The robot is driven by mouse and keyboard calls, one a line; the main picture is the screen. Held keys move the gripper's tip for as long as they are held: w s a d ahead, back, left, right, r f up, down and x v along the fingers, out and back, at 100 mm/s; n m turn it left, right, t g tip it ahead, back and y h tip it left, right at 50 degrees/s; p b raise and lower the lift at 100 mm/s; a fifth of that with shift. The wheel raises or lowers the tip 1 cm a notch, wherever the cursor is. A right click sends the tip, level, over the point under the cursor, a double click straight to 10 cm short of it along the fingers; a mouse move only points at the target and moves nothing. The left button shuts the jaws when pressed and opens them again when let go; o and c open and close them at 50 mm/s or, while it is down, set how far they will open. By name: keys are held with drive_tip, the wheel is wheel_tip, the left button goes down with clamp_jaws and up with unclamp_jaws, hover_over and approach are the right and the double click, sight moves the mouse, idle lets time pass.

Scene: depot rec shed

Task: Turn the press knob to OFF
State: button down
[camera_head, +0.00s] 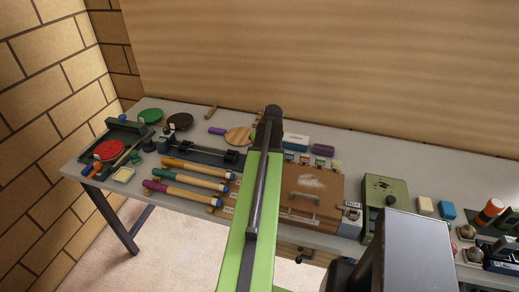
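A brown flat-topped case with a grey handle (311,195), possibly the press, lies on the workbench right of my arm. A small grey box with a pale label (351,213) sits at its right side; the label is too small to read. An olive-green box (377,188) stands farther right, with a small dark round part (391,200) on it. I cannot tell which part is the press knob or where it points. My green arm reaches up the middle of the picture to a dark joint above the bench. My gripper's fingers do not show.
The grey workbench (207,123) holds several colored-handled tools (190,187), a red paddle (109,150), a dumbbell (207,152) and a wooden paddle (238,136) at left. An orange-and-black cylinder (490,211) stands at right. A plank wall (330,60) rises behind.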

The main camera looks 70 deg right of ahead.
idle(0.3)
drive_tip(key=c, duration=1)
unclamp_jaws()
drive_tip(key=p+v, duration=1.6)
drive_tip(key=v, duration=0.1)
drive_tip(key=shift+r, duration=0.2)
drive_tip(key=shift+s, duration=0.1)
